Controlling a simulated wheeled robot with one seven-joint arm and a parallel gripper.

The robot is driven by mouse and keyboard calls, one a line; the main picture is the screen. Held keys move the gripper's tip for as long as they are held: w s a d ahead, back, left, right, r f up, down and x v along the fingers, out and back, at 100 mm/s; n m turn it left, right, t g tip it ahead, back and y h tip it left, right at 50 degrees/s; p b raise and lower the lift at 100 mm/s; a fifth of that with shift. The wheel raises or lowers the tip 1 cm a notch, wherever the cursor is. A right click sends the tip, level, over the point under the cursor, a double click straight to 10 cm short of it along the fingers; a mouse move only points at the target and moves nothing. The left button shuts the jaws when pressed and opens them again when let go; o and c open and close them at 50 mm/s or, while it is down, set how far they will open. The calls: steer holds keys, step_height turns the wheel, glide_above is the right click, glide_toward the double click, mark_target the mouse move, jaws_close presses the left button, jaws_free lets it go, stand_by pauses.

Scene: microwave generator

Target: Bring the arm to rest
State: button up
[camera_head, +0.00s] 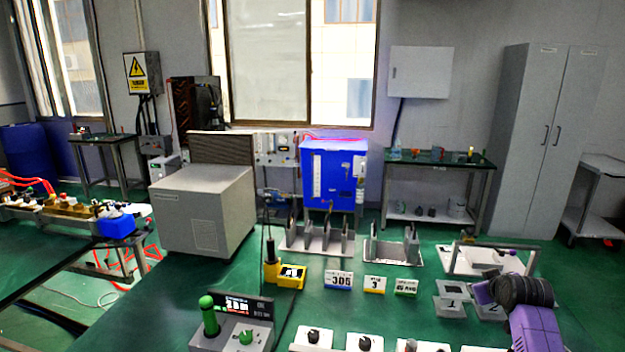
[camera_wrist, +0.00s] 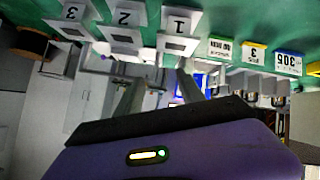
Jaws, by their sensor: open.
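My arm (camera_head: 535,318), purple with a dark round joint, is folded in at the lower right of the head view, over the right end of the green table (camera_head: 140,320). My gripper (camera_wrist: 160,80) shows in the wrist view as two grey fingers, apart with nothing between them. The wrist view is upside down, with my purple wrist housing across its bottom. The fingers point out over the table toward the cabinet and wall. In the head view the fingertips are hard to make out. No held object shows.
Numbered plates (camera_head: 450,306) lie close to my arm, and a white-framed stand (camera_head: 487,260) is just behind it. Number cards (camera_head: 338,281), grey slotted racks (camera_head: 320,238), a yellow device (camera_head: 286,276) and a green-knobbed control box (camera_head: 235,325) stand further left. Bare table lies between the control box and grey cabinet (camera_head: 203,212).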

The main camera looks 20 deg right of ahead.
steer(key=s+a+t, duration=0.2)
steer(key=s+a, duration=0.1)
steer(key=a, duration=0.6)
steer(key=s+a+f+m+t, duration=0.1)
steer(key=s+a, duration=0.3)
steer(key=a, duration=0.5)
steer(key=s+a+f+t, duration=0.1)
steer(key=s+a+t, duration=0.2)
steer(key=a, duration=0.5)
steer(key=shift+s+a+f+t, duration=0.15)
steer(key=shift+s+a, duration=0.05)
steer(key=shift+s, duration=0.2)
steer(key=shift+s+a+f+t, duration=0.1)
steer(key=shift+s+a+t, duration=0.1)
steer(key=shift+s, duration=0.15)
steer(key=s+a+r+n+y, duration=0.1)
steer(key=s+a+y, duration=0.1)
steer(key=s+a, duration=0.4)
steer(key=s+a+r+n+y, duration=0.1)
steer(key=s+a, duration=0.6)
steer(key=s, duration=0.8)
steer(key=s+a+r+n+y, duration=0.1)
steer(key=s+a+r+y, duration=0.2)
steer(key=s+a, duration=0.4)
steer(key=v, duration=0.3)
steer(key=shift+s+a+f, duration=0.2)
steer(key=shift+s+f, duration=0.1)
steer(key=shift+s, duration=0.05)
steer(key=shift+c, duration=0.3)
